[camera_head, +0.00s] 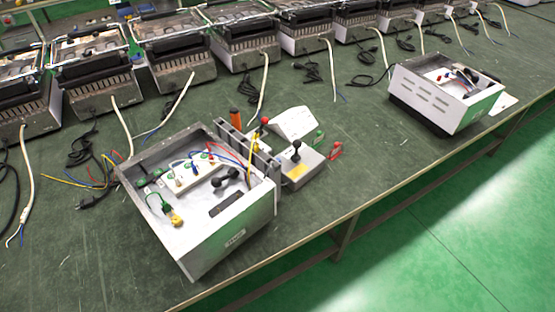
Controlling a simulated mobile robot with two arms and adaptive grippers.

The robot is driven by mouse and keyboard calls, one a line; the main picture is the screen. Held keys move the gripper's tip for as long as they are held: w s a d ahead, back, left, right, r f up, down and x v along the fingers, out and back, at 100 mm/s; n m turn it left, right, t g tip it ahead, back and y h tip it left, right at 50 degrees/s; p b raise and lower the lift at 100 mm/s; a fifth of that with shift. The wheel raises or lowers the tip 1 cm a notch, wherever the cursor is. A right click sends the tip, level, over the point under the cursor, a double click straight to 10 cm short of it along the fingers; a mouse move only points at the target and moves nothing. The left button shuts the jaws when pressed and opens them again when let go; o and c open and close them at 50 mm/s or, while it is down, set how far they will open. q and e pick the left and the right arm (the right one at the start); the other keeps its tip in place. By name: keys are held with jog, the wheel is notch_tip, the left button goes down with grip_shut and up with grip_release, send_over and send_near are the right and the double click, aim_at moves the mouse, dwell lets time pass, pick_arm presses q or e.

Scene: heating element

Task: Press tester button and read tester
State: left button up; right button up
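An open white metal box (240,237) stands near the middle of the green bench, with several coloured wires and small parts inside. Against its right side is a grey device (306,168) with a black-knobbed lever and a yellow label. A white sloped unit (293,122) sits just behind that device. A red-knobbed part (264,120) and an orange handle (236,118) stand at the box's back right corner. I cannot tell which of these is the tester, and no button or reading is legible. Neither of my grippers shows.
A row of dark heater units (180,62) with loose cables lines the back of the bench (375,170). A second open white box (440,101) stands at the right, near the front edge. The bench between the two boxes is mostly clear.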

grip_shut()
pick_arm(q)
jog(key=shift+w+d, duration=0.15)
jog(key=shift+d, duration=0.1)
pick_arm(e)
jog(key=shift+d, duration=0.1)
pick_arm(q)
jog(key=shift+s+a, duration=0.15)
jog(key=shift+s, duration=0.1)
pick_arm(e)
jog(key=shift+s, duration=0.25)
